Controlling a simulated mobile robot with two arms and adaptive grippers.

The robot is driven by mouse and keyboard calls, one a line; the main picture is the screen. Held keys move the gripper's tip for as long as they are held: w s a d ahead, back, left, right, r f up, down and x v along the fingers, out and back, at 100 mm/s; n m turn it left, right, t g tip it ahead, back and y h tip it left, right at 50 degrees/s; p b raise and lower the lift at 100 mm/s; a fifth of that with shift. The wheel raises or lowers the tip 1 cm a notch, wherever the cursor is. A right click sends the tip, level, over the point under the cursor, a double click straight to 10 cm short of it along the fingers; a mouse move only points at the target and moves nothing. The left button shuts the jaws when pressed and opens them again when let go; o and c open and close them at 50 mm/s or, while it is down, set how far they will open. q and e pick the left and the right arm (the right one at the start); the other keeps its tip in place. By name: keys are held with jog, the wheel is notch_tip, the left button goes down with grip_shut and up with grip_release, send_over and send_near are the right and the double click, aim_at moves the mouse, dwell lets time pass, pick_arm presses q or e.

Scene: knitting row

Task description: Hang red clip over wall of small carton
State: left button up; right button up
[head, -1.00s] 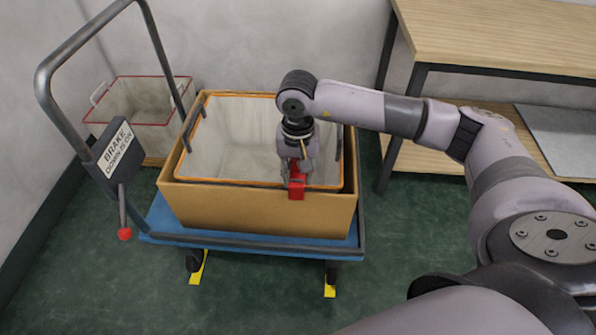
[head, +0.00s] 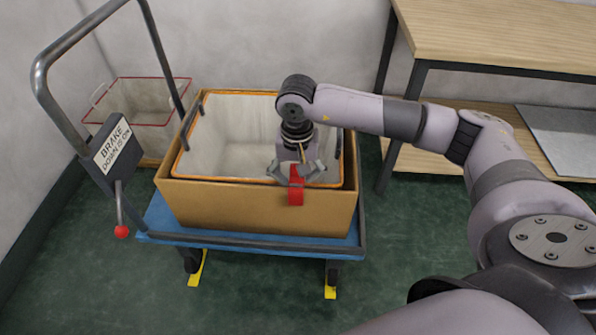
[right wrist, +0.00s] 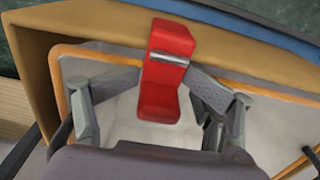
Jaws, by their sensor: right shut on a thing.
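A cardboard carton (head: 258,208) stands on the blue trolley, with an orange-rimmed, pale-lined container (head: 240,118) inside it. My right gripper (head: 293,176) is over the carton's front wall, fingers pointing down and shut on the red clip (head: 296,192). In the head view the clip overlaps the upper part of the front wall. In the right wrist view the clip (right wrist: 166,62) sits between the fingertips (right wrist: 163,78) and spans across the orange rim and the cardboard beside it. I cannot tell whether it touches the wall. My left gripper is not in view.
The trolley (head: 158,222) has a tall handle and a brake sign (head: 113,147) at the left. A red-rimmed container (head: 150,100) stands behind it by the wall. A wooden table (head: 500,35) with a lower shelf is at the right. Green floor in front is clear.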

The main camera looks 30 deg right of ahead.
jog(key=shift+o, duration=1.2)
jog(key=shift+w+f, duration=0.15)
jog(key=shift+f, duration=0.5)
jog(key=o, duration=0.3)
jog(key=shift+d+r, duration=0.1)
jog(key=shift+r, duration=0.2)
jog(key=shift+o, duration=0.2)
